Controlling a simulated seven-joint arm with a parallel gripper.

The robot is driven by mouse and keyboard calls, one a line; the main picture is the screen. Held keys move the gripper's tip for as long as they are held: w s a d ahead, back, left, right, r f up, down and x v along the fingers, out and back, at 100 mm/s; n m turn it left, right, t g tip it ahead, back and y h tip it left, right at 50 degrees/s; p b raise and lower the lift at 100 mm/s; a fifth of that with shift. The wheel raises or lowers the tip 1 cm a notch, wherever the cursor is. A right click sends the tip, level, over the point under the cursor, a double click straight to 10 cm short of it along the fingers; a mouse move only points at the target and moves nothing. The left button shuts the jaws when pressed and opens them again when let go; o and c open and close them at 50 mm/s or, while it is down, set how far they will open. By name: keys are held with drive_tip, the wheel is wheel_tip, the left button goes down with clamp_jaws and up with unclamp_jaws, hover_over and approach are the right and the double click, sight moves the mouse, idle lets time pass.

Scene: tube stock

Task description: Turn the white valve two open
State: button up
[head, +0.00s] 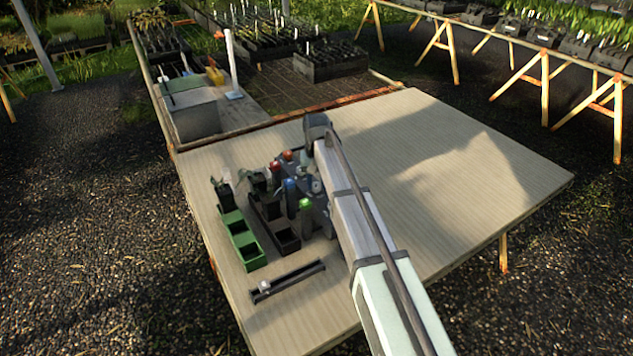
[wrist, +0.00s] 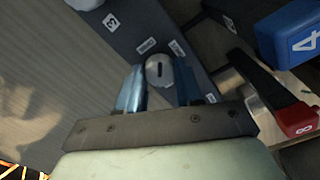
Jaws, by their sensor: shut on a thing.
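In the wrist view my gripper (wrist: 159,67) has its two blue fingers on either side of a round white valve knob (wrist: 159,72) with a dark slot. It is shut on this knob, which sits on a dark grey panel (wrist: 128,38). Two small labels lie just above the knob; their words are too blurred to read. A "3" is printed farther up, near another white knob (wrist: 85,3). No number 2 is readable, so I cannot tell this knob's number. In the head view my arm hides the fingertips and part of the panel.
In the wrist view a blue block marked 4 (wrist: 290,35) and a red-ended part marked 8 (wrist: 298,118) lie close on the right. In the head view, green bins (head: 240,240) and a slider track (head: 288,281) stand left of my arm. The table's right side (head: 470,190) is clear.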

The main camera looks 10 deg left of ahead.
sight(316, 184)
drive_tip(key=n, duration=0.3)
drive_tip(key=shift+n, duration=2.2)
drive_tip(key=o, duration=1)
drive_tip(key=shift+o, duration=0.2)
drive_tip(key=shift+r, duration=0.1)
wheel_tip(316, 184, up, 14)
drive_tip(key=shift+f, duration=0.2)
